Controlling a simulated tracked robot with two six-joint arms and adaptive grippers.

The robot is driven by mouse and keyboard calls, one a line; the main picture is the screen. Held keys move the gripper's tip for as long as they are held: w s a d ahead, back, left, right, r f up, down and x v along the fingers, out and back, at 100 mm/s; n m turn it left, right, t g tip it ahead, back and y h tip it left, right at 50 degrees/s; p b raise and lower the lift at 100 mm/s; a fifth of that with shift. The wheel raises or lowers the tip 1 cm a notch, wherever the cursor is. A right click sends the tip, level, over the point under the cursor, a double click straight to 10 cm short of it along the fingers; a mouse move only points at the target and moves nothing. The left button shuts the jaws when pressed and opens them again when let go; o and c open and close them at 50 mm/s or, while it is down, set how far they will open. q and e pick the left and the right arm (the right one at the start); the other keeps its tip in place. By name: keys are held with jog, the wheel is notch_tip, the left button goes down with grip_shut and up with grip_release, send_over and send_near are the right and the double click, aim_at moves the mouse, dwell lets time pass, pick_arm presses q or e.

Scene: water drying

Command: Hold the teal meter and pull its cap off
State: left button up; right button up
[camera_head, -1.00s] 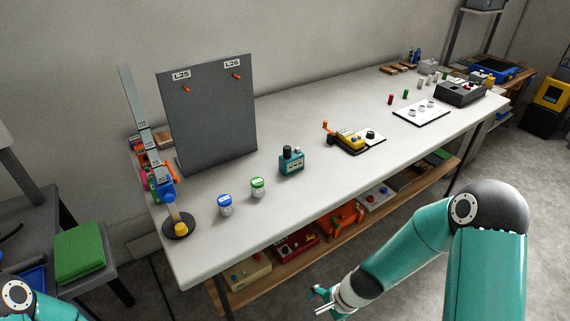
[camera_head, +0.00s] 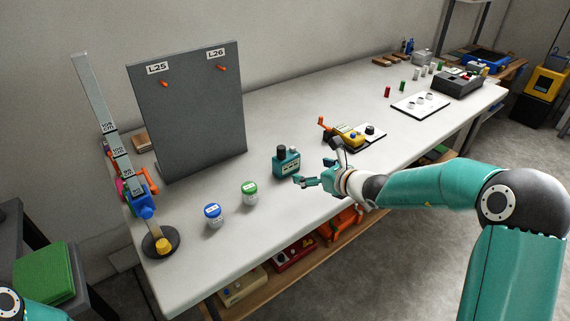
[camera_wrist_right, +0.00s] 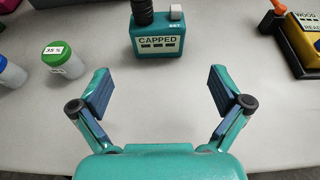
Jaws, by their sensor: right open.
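The teal meter (camera_head: 287,163) stands upright on the white table, with a black cap (camera_head: 281,150) on its top left. In the right wrist view the meter (camera_wrist_right: 158,45) shows a label reading "CAPPED" and a light grey button beside the black cap (camera_wrist_right: 142,12). My right gripper (camera_head: 314,175) is just to the right of the meter in the head view. In the wrist view the right gripper (camera_wrist_right: 161,92) is open and empty, its fingers spread wide, with the meter ahead beyond the fingertips and apart from them. My left gripper is out of view.
A green-lidded jar (camera_head: 250,193) and a blue-lidded jar (camera_head: 213,215) stand left of the meter. A yellow device (camera_head: 348,136) with an orange handle lies to its right. A grey panel (camera_head: 190,115) stands behind the jars. The table is clear around the meter's front.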

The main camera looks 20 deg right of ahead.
aim_at(291, 163)
jog(key=x, duration=0.6)
jog(key=shift+p, duration=0.3)
jog(key=shift+p+x, duration=0.7)
jog(key=shift+x, duration=1.95)
jog(key=shift+a, duration=0.2)
jog(key=shift+s+r, duration=0.1)
jog(key=shift+c, duration=0.2)
jog(key=c, duration=1.1)
